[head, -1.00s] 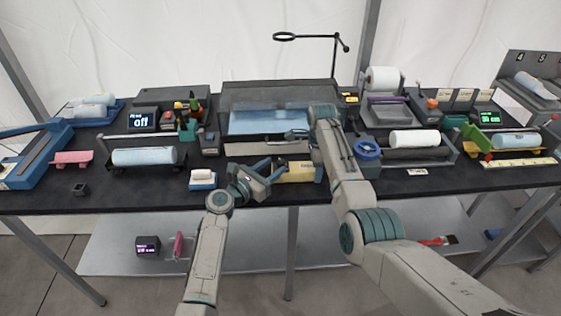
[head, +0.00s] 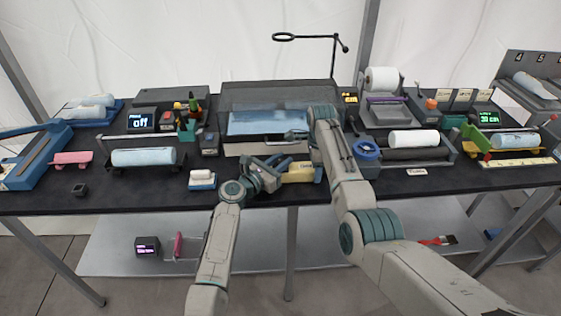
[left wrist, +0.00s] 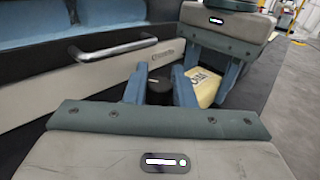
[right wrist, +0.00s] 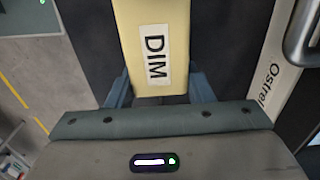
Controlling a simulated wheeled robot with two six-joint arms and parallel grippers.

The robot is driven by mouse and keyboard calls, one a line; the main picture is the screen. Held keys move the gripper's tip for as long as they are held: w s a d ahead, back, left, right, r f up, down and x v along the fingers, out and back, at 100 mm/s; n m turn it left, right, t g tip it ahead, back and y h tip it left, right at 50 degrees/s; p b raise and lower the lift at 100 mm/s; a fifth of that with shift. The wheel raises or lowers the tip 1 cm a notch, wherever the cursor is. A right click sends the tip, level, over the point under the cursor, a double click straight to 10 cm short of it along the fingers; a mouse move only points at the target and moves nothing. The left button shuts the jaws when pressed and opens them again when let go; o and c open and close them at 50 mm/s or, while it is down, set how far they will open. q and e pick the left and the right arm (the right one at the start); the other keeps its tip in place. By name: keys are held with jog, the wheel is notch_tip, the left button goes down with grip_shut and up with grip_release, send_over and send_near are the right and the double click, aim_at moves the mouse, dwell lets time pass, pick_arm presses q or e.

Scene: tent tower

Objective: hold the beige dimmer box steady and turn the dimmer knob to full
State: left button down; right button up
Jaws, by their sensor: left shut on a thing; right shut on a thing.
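The beige dimmer box (head: 300,172) lies near the table's front edge, in front of the grey machine. In the right wrist view the box (right wrist: 157,25), labelled "DIM", sits between the fingers of my right gripper (right wrist: 160,88), which is shut on it. The box also shows in the left wrist view (left wrist: 203,86). My left gripper (head: 273,166) is at the box's left end. In the left wrist view its fingers (left wrist: 160,76) are shut on the dark round dimmer knob (left wrist: 160,88). The knob is hidden in the head view, and its setting cannot be read.
The grey machine (head: 240,95) with its metal handle (left wrist: 115,47) stands just behind. A small white-topped blue block (head: 202,180) is left of my left gripper. The table's front edge is close.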

pick_arm(q)
jog(key=shift+w+m+g+h, duration=0.1)
jog(key=shift+m+g+h, duration=1)
jog(key=shift+g+h, duration=0.15)
jog(key=shift+m+g+h, duration=0.95)
jog(key=shift+m+g, duration=0.25)
jog(key=shift+g, duration=0.45)
jog(key=c, duration=1.2)
grip_release()
jog(key=shift+c, duration=0.2)
jog(key=v, duration=1.2)
